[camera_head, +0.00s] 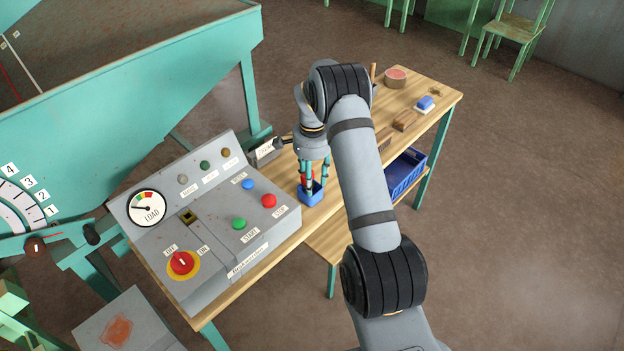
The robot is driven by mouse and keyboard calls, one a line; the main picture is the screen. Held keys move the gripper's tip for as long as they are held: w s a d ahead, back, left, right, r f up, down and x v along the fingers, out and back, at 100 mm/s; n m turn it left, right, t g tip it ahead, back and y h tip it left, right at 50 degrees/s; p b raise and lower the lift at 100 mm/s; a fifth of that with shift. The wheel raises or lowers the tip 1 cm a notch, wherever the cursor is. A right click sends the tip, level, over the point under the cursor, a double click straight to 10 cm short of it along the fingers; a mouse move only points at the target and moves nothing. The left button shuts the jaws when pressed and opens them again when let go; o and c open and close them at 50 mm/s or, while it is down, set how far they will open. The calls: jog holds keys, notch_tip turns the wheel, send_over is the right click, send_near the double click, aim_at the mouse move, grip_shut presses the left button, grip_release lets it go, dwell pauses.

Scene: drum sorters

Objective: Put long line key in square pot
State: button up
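My gripper (314,181) points down over the wooden table, with its fingertips at a small blue square pot (312,197). The pot stands on the table just right of the grey control panel. Something small and red shows at the fingers, but it is too small to tell whether it is a key, part of the gripper or something in the pot. The fingers look apart, and I cannot tell whether they hold anything. I cannot make out the long line key for certain.
The control panel (222,262) with buttons and a dial fills the table's near end. A red-topped round container (396,77), a blue block (425,103) and brown wooden blocks (404,121) lie at the far end. A blue crate (402,176) is below the tabletop.

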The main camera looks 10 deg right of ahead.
jog(key=shift+r, duration=0.1)
notch_tip(320, 180, up, 12)
dwell(0.5)
jog(key=shift+r, duration=0.1)
